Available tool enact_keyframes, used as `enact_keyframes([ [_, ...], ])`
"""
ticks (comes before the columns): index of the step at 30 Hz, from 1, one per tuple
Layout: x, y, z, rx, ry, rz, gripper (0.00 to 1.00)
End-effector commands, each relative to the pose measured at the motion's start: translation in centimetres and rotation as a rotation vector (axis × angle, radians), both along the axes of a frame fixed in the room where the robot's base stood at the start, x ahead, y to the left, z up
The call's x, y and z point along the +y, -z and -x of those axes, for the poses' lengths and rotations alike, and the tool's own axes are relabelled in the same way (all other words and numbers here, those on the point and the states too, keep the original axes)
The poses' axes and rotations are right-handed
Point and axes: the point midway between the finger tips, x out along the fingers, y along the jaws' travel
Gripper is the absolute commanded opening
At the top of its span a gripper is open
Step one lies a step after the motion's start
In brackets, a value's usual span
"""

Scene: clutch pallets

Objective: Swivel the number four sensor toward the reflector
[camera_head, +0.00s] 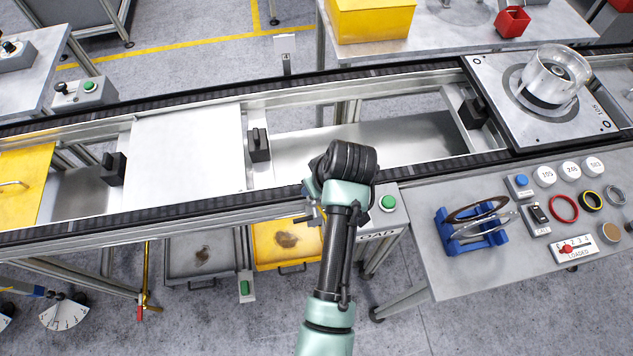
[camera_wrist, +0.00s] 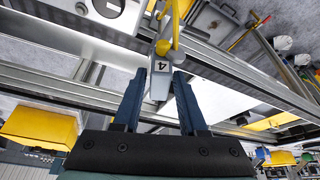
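A small grey part marked 4 (camera_wrist: 161,67), which looks like the number four sensor, stands between the fingertips in the wrist view. A yellow piece (camera_wrist: 168,40) adjoins it on the far side. My gripper (camera_wrist: 160,75) is open, with one dark finger on each side of the part; I cannot tell whether either touches it. In the head view my arm hides most of the gripper and sensor at the near conveyor rail. Across the conveyor, a pale plate on a post marked 4 (camera_head: 286,57) may be the reflector.
The conveyor (camera_head: 180,208) runs across below the arm, with black stops on it. A pallet (camera_head: 500,100) bearing a clear ring stands at right. A green-button box (camera_head: 388,203) is close right of the wrist. A bench (camera_head: 450,275) with small parts lies at lower right.

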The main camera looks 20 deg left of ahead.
Motion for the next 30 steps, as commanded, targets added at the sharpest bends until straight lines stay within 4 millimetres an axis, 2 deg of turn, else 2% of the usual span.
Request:
enact_keyframes([
  [1,0.00,-0.02,-0.01,0.000,0.000,0.000,0.30],
  [6,-0.01,-0.04,0.00,0.000,0.000,0.000,0.00],
  [14,0.04,-0.15,0.03,0.000,0.012,0.000,0.00],
  [24,0.36,-0.35,0.29,0.001,0.285,-0.001,0.00],
  [30,0.32,-0.16,0.23,-0.002,0.354,-0.001,0.00],
])
